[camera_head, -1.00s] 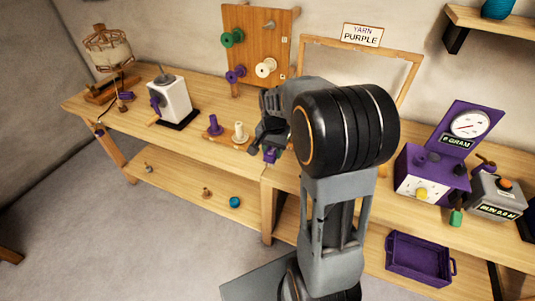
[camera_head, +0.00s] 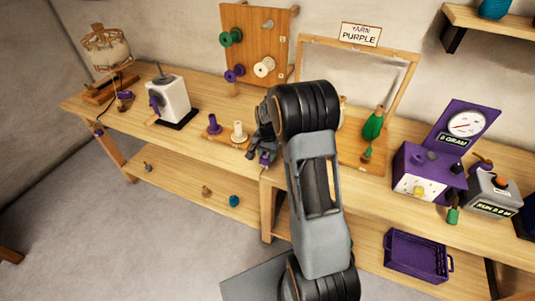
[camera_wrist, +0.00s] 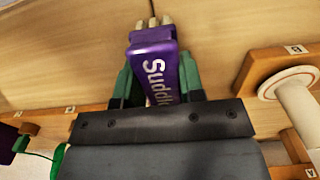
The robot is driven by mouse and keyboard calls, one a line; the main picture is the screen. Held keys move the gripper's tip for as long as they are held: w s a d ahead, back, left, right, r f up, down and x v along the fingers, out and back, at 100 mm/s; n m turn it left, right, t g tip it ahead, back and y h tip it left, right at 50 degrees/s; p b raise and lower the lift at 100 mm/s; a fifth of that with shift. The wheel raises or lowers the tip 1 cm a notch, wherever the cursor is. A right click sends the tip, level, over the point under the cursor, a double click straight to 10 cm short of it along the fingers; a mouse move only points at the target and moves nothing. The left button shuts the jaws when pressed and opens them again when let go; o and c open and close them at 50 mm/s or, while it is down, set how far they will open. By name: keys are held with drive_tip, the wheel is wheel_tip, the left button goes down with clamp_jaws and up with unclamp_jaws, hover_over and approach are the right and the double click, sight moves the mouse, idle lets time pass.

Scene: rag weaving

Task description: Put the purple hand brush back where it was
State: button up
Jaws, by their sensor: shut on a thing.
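The purple hand brush (camera_wrist: 153,62), with white lettering and pale bristles at its far end, is gripped between the green-padded fingers of my gripper (camera_wrist: 156,85) in the wrist view. In the head view my gripper (camera_head: 263,147) is above the wooden bench, just right of a small stand with a purple and a white spool. Only a small purple bit of the brush (camera_head: 265,158) shows there. I cannot tell whether the brush touches the bench.
The white spool (camera_head: 238,131) stands close left of my gripper. A wooden pegboard (camera_head: 257,25) with spools stands behind. A white machine (camera_head: 174,100) is further left. A wooden frame (camera_head: 350,48), green bottle-like thing (camera_head: 373,124) and purple scale (camera_head: 428,170) are to the right. A purple crate (camera_head: 415,255) sits below.

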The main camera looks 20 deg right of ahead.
drive_tip(key=shift+f, duration=0.2)
drive_tip(key=o, duration=0.5)
drive_tip(key=shift+f, duration=0.1)
drive_tip(key=o, duration=0.5)
wheel_tip(320, 180, up, 12)
drive_tip(key=s+a+r+n+t, duration=0.1)
drive_tip(key=s+a+r+n, duration=0.1)
drive_tip(key=s, duration=0.5)
drive_tip(key=s+a+r+n+t, duration=0.1)
drive_tip(key=s+a+n, duration=0.3)
drive_tip(key=s, duration=0.3)
drive_tip(key=s+a+r+n+t, duration=0.1)
drive_tip(key=s+a+r+n, duration=0.1)
drive_tip(key=s, duration=0.5)
drive_tip(key=shift+s+a+r+n+t, duration=0.1)
drive_tip(key=shift+a+r+n+t, duration=0.05)
drive_tip(key=shift+a+n, duration=0.3)
drive_tip(key=shift+s+a+r+n+t, duration=0.15)
drive_tip(key=shift+a+n, duration=0.2)
drive_tip(key=shift+a, duration=0.2)
